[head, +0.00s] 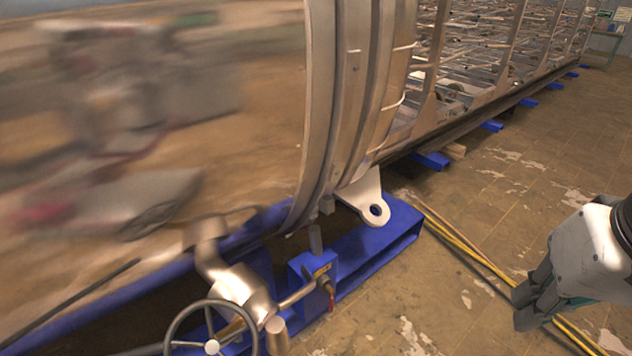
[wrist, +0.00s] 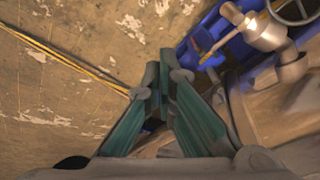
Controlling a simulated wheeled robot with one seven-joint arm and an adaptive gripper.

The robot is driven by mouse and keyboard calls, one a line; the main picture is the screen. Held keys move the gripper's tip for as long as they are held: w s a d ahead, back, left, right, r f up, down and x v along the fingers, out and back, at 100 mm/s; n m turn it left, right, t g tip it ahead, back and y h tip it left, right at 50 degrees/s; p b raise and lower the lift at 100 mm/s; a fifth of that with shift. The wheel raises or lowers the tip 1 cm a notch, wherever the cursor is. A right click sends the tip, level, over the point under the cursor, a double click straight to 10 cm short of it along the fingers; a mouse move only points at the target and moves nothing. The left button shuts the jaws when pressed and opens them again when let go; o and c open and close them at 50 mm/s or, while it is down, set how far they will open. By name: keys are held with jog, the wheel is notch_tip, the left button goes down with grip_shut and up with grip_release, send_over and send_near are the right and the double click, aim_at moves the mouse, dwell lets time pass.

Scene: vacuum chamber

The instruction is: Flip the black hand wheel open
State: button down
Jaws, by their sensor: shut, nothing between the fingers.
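The hand wheel (head: 211,338) is at the bottom of the head view, on the end of a metal pipe fitting. Its rim looks dark grey and its lower part is cut off by the frame edge. Part of it also shows at the top right corner of the wrist view (wrist: 291,10). My gripper (head: 524,305) is at the right of the head view, well apart from the wheel, over the floor. In the wrist view its fingertips (wrist: 155,75) meet with nothing between them.
A blue support frame (head: 385,245) and a metal pipe (head: 236,282) stand beside the wheel. The large shiny chamber (head: 345,110) rises behind. Yellow cables (head: 461,244) run along the worn floor. Open floor lies between my gripper and the blue frame.

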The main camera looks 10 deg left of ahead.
jog(key=w+a+f+m+g+y+b, duration=0.4)
jog(key=w+a+f+m+b, duration=0.2)
jog(key=f, duration=0.6)
jog(key=w+a+f+m+g+y+b, duration=0.4)
jog(key=a+f+b, duration=0.6)
jog(key=f, duration=0.3)
jog(key=w+a+f+m+g+y+b, duration=0.4)
jog(key=w+a+f+m+g+b, duration=0.2)
jog(key=f, duration=0.6)
jog(key=w+a+m+b, duration=0.2)
jog(key=w+a, duration=0.1)
jog(key=shift+w+a+f+y, duration=0.15)
jog(key=shift+w+f+y, duration=0.05)
jog(key=shift+y, duration=0.2)
jog(key=w+a+r+b+x, duration=0.1)
jog(key=b+x, duration=0.3)
jog(key=x, duration=0.9)
jog(key=shift+w+r+b, duration=0.2)
jog(key=shift+r+b, duration=0.2)
jog(key=shift+r, duration=0.25)
jog(key=shift+a+r+g+p, duration=0.15)
jog(key=shift+g+p, duration=0.15)
jog(key=shift+p, duration=0.05)
